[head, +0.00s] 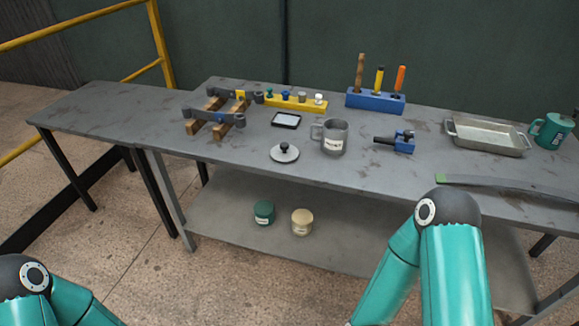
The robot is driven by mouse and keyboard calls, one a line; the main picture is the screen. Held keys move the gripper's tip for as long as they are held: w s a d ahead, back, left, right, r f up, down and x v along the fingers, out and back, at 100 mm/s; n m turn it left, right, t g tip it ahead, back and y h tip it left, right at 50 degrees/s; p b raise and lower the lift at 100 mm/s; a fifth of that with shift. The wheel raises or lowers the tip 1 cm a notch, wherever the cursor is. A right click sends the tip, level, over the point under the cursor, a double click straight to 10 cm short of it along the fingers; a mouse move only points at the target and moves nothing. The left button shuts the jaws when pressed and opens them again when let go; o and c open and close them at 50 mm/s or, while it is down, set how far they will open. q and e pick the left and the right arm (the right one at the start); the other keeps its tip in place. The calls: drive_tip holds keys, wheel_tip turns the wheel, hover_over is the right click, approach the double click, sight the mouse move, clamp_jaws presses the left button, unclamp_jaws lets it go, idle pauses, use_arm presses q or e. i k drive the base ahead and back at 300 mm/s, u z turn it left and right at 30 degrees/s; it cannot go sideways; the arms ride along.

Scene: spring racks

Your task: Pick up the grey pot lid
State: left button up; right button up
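The grey pot lid (284,154) lies flat on the grey table, near its front edge, with its dark knob facing up. It is left of the grey mug and is fully in sight. Parts of my teal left arm show at the bottom left and parts of my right arm at the bottom right. Neither gripper is in the picture. Nothing touches the lid from my side.
A grey mug (335,137) stands right of the lid, and a small black-framed tray (286,120) lies behind it. A blue clamp-like tool (397,142), a metal pan (487,137) and a green mug (551,130) are further right. Two jars sit on the lower shelf (227,222).

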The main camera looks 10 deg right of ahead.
sight(283, 152)
drive_tip(key=k, duration=0.9)
drive_tip(key=u, duration=0.4)
drive_tip(key=i, duration=2)
drive_tip(key=z, duration=0.75)
